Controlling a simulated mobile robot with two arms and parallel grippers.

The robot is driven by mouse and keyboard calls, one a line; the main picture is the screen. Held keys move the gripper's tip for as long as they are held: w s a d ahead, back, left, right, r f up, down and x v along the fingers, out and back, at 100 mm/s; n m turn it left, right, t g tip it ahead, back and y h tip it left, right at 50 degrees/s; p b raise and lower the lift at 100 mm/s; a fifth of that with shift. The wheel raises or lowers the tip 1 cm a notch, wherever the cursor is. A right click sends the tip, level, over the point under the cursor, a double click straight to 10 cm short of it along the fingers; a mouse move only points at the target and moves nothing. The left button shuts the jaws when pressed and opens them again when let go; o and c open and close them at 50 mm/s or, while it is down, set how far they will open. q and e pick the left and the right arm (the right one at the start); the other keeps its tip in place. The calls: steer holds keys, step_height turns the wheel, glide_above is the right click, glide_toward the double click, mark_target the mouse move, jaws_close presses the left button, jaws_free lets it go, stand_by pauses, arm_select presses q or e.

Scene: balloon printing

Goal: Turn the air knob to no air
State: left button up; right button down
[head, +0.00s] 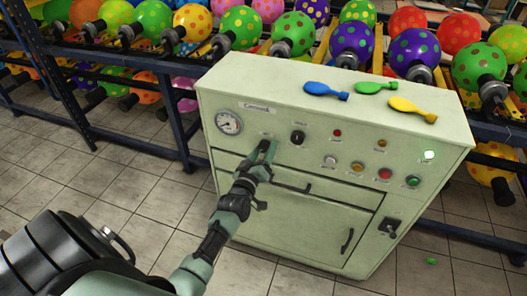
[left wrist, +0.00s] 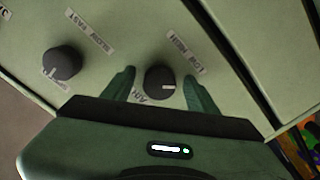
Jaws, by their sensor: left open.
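The air knob (left wrist: 158,82) is a black round knob with a white pointer line, on the pale green panel of the machine (head: 330,122). In the left wrist view its label reads AIR, with LOW and HIGH marked on its other side. My left gripper (left wrist: 160,90) is open, with one finger on each side of this knob. I cannot tell whether the fingers touch it. In the head view my left gripper (head: 265,152) is at the upper left of the panel and hides the air knob. My right gripper is out of view.
A second black knob (left wrist: 62,62), labelled SLOW and FAST, sits beside the air knob; in the head view it (head: 297,137) is just right of the gripper. A pressure gauge (head: 228,123) is to the left.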

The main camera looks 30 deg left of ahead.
arm_select(q)
steer(key=v, duration=0.7)
steer(key=shift+s+b, duration=0.3)
steer(key=shift+s, duration=0.05)
